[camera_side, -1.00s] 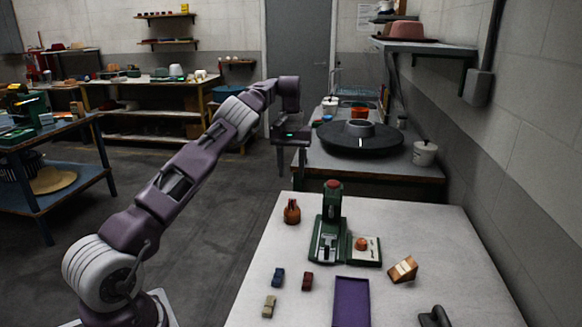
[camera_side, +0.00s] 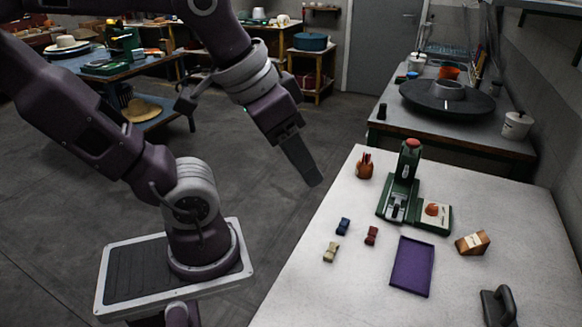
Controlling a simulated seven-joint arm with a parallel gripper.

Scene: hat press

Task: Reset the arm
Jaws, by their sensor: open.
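My gripper (camera_side: 303,164) hangs empty at the end of my folded arm, to the left of the white table (camera_side: 300,285), over the floor in the picture. It points down and to the right, and its fingers show nearly edge-on, one behind the other. A green hat press (camera_side: 398,197) with a red knob stands upright on the table, to the right of my gripper and apart from it. A white block with an orange piece (camera_side: 435,212) sits at the press's right side.
The table holds an orange-brown holder (camera_side: 364,166), blue (camera_side: 343,226), red (camera_side: 371,235) and cream (camera_side: 331,252) bows, a purple tray (camera_side: 411,267), a wooden wedge (camera_side: 472,243) and a dark iron (camera_side: 497,306). A black-brimmed hat form (camera_side: 447,100) stands on the back bench.

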